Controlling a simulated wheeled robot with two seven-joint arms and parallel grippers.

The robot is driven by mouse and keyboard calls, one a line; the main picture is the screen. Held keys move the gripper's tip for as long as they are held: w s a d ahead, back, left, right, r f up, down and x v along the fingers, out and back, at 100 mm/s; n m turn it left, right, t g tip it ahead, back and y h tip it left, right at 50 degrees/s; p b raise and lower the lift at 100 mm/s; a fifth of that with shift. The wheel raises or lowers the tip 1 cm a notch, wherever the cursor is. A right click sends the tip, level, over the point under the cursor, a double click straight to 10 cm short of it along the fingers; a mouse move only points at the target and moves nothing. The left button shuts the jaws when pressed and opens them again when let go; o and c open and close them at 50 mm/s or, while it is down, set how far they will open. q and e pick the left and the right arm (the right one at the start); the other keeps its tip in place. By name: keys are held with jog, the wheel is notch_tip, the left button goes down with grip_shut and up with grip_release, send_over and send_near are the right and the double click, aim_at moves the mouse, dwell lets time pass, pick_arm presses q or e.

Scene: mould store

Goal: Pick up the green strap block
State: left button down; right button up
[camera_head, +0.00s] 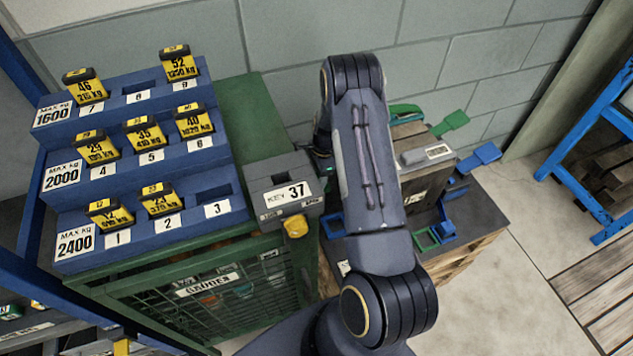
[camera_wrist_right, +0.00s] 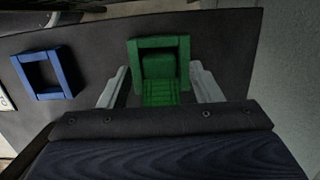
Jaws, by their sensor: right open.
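In the right wrist view a green strap block (camera_wrist_right: 160,72), a square frame with a ribbed strap running towards me, lies on a dark surface. My right gripper (camera_wrist_right: 159,70) is open, with one pale finger on each side of the block and a narrow gap beside each. In the head view my arm covers the gripper. Green parts show there on the dark-topped pallet, a green strap end (camera_head: 451,122) at the back and a small green frame (camera_head: 427,239) at the front. I cannot tell which one the wrist view shows. My left gripper is not in view.
A blue frame (camera_wrist_right: 45,74) lies left of the green block. On the pallet stand a block-shaped mould (camera_head: 425,165) and blue strap parts (camera_head: 482,155). A grey key box (camera_head: 284,190) and a blue stepped rack (camera_head: 150,190) with yellow tags stand to the left.

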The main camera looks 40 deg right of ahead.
jog(key=shift+f, duration=0.1)
jog(key=c, duration=1)
